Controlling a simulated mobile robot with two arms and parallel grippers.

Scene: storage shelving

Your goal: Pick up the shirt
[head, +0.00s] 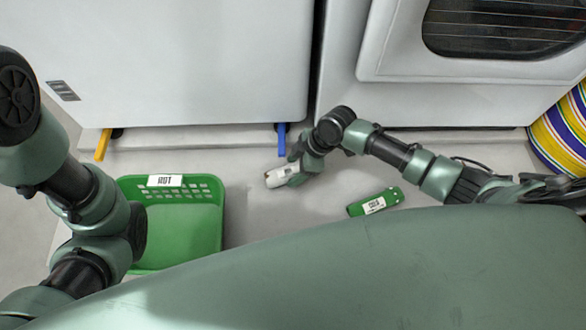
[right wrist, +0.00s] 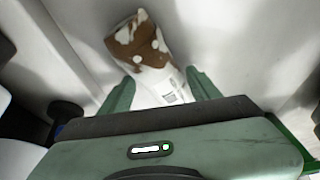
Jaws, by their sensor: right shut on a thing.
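My right gripper (head: 288,172) is left of the picture's centre, low in front of the white appliances. It is shut on a small whitish bundle, which I take to be the shirt (head: 274,178). In the right wrist view the shirt (right wrist: 145,50) is white with brown patches and a small printed tag. It sits between the two green fingers of the gripper (right wrist: 160,80) and sticks out beyond them. My left arm shows at the left of the head view, but its gripper is not visible.
A green basket (head: 180,235) with a "HOT" label stands left of my right gripper. The rim of a green container (head: 375,203), its label hard to read, shows right of it, partly hidden by my body. White appliances (head: 180,60) stand behind. A striped round basket (head: 565,130) is far right.

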